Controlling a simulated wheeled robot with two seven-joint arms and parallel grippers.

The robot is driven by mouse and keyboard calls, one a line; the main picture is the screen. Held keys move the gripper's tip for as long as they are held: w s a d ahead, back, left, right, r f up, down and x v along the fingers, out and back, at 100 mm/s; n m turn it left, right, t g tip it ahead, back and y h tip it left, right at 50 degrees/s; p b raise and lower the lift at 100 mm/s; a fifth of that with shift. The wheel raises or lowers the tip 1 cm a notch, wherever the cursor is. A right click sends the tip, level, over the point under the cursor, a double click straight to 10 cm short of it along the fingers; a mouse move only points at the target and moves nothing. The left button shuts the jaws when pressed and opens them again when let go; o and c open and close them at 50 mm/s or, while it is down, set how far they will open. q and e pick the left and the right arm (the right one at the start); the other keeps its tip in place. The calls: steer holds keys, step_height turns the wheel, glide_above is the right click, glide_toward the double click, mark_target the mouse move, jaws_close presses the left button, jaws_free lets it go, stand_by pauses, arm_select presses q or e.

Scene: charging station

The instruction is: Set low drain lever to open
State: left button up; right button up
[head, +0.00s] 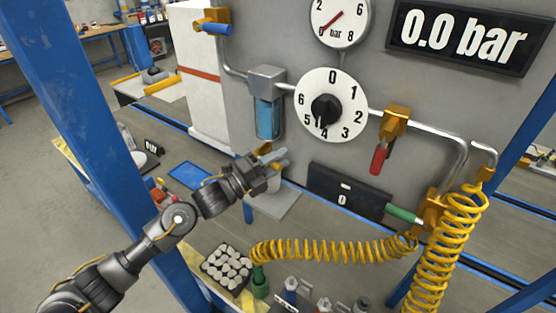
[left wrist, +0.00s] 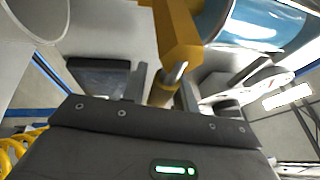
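The low drain valve shows as a yellow body (left wrist: 178,32) in the left wrist view, with a short metal stem and a brownish lever part (left wrist: 163,94) pointing down toward my palm. In the head view a bit of its yellow body (head: 264,149) shows under the blue filter bowl (head: 268,118); my gripper hides the rest. My left gripper (head: 279,160) is at the valve. In the left wrist view its two fingers (left wrist: 166,84) stand apart on either side of the lever, with gaps visible. My right gripper is not in view.
A round dial (head: 332,105), a red-handled valve (head: 380,157), a green-handled valve (head: 403,213) and a blue-handled valve (head: 213,26) are on the panel. A coiled yellow hose (head: 335,250) hangs below. A black display (head: 347,196) is right of my gripper. A blue post (head: 70,110) stands left.

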arm_select(q)
jaws_close()
steer(key=shift+r+n, duration=0.1)
steer(key=shift+n, duration=0.2)
steer(key=shift+w+a+r+n+t+y+b, duration=0.15)
steer(key=shift+r+n+t, duration=0.5)
steer(key=shift+n, duration=0.7)
steer(key=shift+w+a+r+n+t+y+b, duration=0.1)
steer(key=shift+a+r+n+t+b, duration=0.2)
steer(key=shift+n+t, duration=0.8)
steer(key=shift+w+a+r+n+t+y+b, duration=0.15)
steer(key=shift+r+n+t, duration=0.4)
steer(key=shift+n, duration=1.1)
steer(key=shift+r, duration=0.15)
